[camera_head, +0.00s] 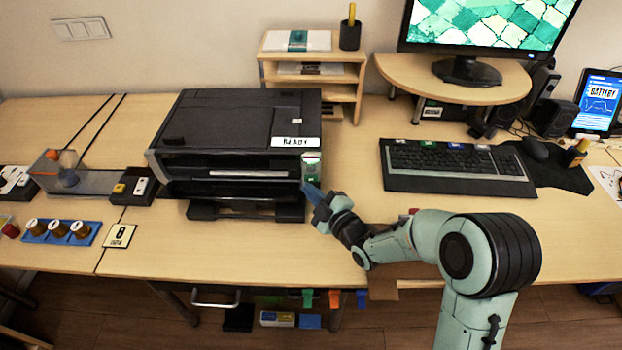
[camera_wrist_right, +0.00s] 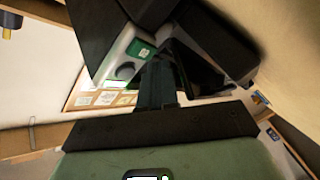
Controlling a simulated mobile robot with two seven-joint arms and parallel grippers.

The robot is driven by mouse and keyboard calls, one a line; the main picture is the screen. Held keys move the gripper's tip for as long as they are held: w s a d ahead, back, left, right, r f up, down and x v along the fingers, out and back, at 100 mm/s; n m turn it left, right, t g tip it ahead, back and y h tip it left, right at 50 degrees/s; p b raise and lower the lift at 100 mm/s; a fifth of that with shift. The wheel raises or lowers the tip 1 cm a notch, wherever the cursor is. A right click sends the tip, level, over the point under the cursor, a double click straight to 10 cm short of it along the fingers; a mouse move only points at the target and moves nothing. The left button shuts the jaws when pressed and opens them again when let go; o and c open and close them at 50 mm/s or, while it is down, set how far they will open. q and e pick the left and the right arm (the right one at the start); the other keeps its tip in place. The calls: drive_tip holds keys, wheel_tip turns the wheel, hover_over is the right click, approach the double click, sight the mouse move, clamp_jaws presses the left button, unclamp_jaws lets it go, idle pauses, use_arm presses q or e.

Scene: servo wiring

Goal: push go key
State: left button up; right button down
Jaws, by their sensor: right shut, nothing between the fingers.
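The black printer (camera_head: 225,120) stands on the table, with a sign reading READY (camera_head: 295,142) on its front right top. Below the sign is a narrow light panel (camera_head: 311,165) with green on it; its lettering is too small to read in the head view. In the right wrist view the panel (camera_wrist_right: 118,45) shows a green key (camera_wrist_right: 140,49) and a dark round part (camera_wrist_right: 125,70). My right gripper (camera_head: 309,188) is shut and empty, with its tips just below the panel. I cannot tell whether they touch it. My left gripper is not in view.
A keyboard (camera_head: 455,168) lies right of the printer, with a monitor on a stand (camera_head: 455,92) behind it. A wooden shelf (camera_head: 340,85) stands behind the printer. A blue tray with spools (camera_head: 60,232) is at the left. The table front is mostly clear.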

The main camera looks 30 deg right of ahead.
drive_tip(key=shift+w, duration=0.1)
idle(0.3)
drive_tip(key=shift+w+d+b, duration=0.25)
drive_tip(key=shift+b, duration=0.05)
